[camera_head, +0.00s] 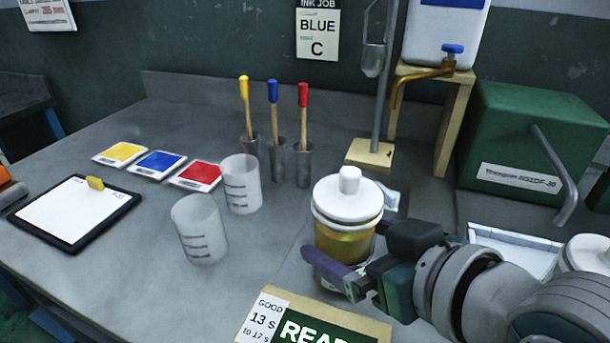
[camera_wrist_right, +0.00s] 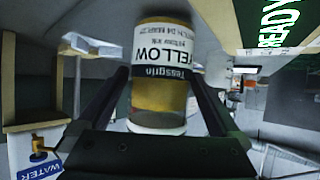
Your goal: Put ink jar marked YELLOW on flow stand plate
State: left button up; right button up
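The ink jar marked YELLOW (camera_head: 345,243) has a white knobbed lid and yellow ink inside. Its label reads YELLOW in the right wrist view (camera_wrist_right: 160,65), where the jar appears upside down. My right gripper (camera_head: 335,275) has its fingers on both sides of the jar and appears shut on it. A finger hides part of the jar's lower side, so I cannot tell whether its bottom touches the table. The flow stand has a pale wooden plate (camera_head: 370,154), a metal pole and a clear cup above. The plate looks empty, behind the jar. My left gripper is not in view.
Two clear beakers (camera_head: 200,230) stand left of the jar. Several colour cards and a clipboard (camera_head: 72,212) lie farther left. Three coloured-handled tools stand in holders behind. A READY sign (camera_head: 312,322) is in front. A green box (camera_head: 530,145) and white-lidded jar (camera_head: 590,257) are right.

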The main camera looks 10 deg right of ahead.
jog(key=shift+r, duration=0.15)
jog(key=shift+s+r, duration=0.2)
jog(key=shift+s, duration=0.05)
jog(key=p+v, duration=0.3)
jog(key=v, duration=0.8)
jog(key=s+d+f+m+g+h, duration=0.1)
jog(key=s+d+f+g+h, duration=0.2)
jog(key=s+g, duration=0.5)
jog(key=shift+s+d+f, duration=0.2)
jog(key=shift+s+f, duration=0.25)
jog(key=shift+s, duration=0.5)
